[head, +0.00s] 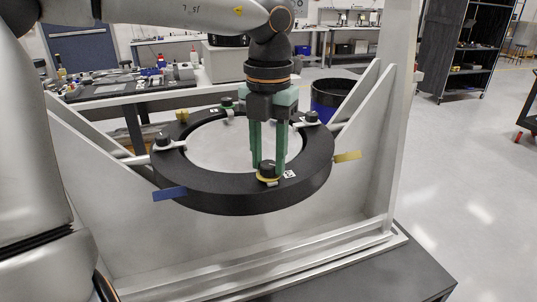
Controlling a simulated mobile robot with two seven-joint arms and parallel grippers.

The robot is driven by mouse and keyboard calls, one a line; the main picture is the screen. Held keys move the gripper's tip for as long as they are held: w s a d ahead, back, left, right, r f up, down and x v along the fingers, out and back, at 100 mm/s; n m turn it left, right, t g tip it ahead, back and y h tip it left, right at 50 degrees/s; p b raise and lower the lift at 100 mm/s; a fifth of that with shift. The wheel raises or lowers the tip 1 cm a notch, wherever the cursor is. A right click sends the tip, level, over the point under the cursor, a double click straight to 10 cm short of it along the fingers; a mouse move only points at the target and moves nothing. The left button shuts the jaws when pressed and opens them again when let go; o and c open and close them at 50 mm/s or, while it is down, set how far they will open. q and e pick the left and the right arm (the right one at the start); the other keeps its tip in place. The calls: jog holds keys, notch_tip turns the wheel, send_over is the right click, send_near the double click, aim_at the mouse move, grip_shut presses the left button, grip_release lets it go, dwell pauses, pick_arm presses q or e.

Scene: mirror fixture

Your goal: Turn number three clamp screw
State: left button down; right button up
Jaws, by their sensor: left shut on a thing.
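A thick black ring fixture (222,193) holds a round pale mirror (207,147) in its middle. Several dark clamp screws sit around the ring: one at the left (163,139), one at the right (312,117), one at the back (227,103). The near clamp screw (267,169) has a yellow base, with a small white tag (290,174) beside it, too small to read. My left gripper (268,164), with long green fingers, points straight down and is shut on this near screw. My right gripper is not in view.
A blue tab (170,194) and a yellow tab (347,157) stick out from the ring. Pale braces and an upright post (398,130) stand around it. A cluttered bench (110,88) and a blue-lined bin (333,99) are behind. Open floor lies to the right.

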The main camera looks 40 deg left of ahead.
aim_at(268, 164)
pick_arm(q)
jog(key=m, duration=0.5)
jog(key=shift+p, duration=0.35)
jog(key=shift+m+p, duration=0.35)
jog(key=shift+m, duration=1.95)
jog(key=c, duration=0.5)
grip_release()
jog(key=shift+r, duration=0.1)
notch_tip(268, 164, up, 12)
jog(key=shift+r, duration=0.2)
jog(key=shift+f, duration=0.1)
